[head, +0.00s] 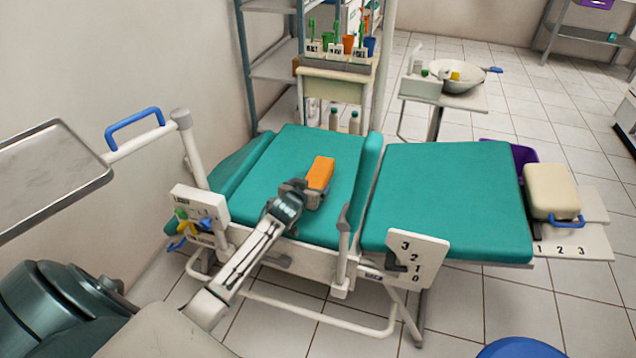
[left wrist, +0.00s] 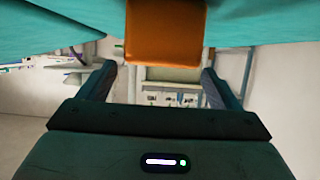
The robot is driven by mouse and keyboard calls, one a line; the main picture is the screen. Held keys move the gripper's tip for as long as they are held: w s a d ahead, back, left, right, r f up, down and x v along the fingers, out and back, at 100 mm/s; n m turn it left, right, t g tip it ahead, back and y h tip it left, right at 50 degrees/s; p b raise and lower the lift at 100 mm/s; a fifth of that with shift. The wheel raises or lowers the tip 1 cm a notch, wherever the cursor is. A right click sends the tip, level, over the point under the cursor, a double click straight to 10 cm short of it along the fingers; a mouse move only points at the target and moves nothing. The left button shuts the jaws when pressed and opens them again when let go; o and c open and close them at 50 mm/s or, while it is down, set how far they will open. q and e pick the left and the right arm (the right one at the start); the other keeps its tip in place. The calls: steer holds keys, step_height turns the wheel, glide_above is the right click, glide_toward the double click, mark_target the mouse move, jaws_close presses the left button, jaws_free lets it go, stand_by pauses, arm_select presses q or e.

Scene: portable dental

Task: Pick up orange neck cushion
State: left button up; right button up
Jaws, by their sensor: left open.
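The orange neck cushion (head: 320,172) is a small block on the teal seat (head: 283,160) of the dental chair in the head view. My left gripper (head: 306,189) is open at the cushion's near end. In the left wrist view the cushion (left wrist: 166,30) shows at the top middle, beyond and between the two spread fingers of my left gripper (left wrist: 160,85). The cushion looks clear of both fingers there; whether any part touches is hard to tell. My right gripper is not in view.
A second teal chair section (head: 445,195) lies to the right, with a numbered plate (head: 410,262) at its front. A raised teal side pad (head: 366,180) stands right of the cushion. A metal tray (head: 50,175) is at the left. A basin (head: 462,85) stands behind.

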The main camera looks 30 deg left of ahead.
mark_target(315, 179)
arm_select(q)
steer(key=x, duration=0.4)
steer(key=shift+w+a+r, duration=0.1)
steer(key=shift+w+a, duration=0.05)
steer(key=shift+w, duration=0.3)
steer(key=shift+c, duration=0.4)
steer(key=c, duration=1)
